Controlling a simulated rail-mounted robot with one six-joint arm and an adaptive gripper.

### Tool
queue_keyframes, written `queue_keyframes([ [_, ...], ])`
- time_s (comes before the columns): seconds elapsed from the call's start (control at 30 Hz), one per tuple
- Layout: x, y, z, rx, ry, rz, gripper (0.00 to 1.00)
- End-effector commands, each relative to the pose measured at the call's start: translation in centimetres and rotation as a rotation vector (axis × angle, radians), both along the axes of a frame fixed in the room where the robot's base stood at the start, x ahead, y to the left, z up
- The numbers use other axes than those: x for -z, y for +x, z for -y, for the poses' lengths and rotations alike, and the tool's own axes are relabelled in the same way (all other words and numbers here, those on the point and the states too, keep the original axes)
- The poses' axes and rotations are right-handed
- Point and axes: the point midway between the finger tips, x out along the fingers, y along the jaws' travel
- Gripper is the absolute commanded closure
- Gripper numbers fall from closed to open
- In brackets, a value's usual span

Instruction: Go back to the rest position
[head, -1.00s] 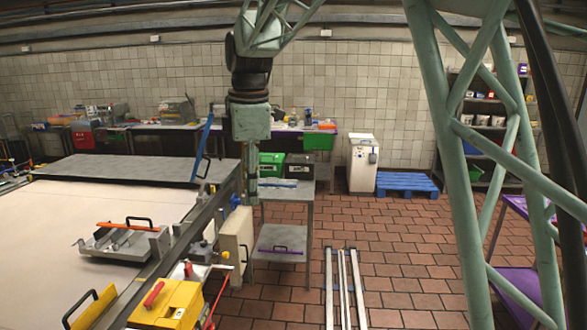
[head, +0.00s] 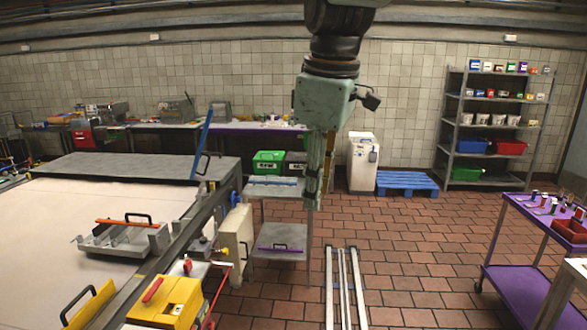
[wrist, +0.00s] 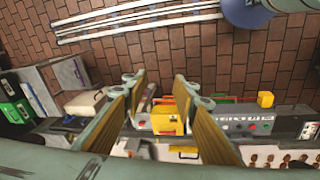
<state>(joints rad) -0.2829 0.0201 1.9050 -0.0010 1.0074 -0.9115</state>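My gripper (wrist: 158,86) shows in the wrist view as two fingers with brown ribbed pads, standing well apart. Nothing is held between them. Beyond the gap, some way off, is a yellow box (wrist: 167,119) on the machine line. In the head view my gripper (head: 311,196) hangs pointing down at the end of the green arm, in front of the metal side table and clear of everything. Its fingers are too small to tell apart there.
A long work table (head: 105,200) with a yellow box (head: 168,300) stands at left. White floor rails (head: 344,285) run ahead. A blue pallet (head: 405,183), a shelf rack (head: 497,95) and a purple cart (head: 515,290) are to the right. The brick floor between is open.

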Motion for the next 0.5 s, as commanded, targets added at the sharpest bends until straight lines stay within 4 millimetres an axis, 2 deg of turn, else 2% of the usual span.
queue_keyframes([
  [0.5,0.3,-8.8,6.6,0.325,0.064,0.023,0.74],
])
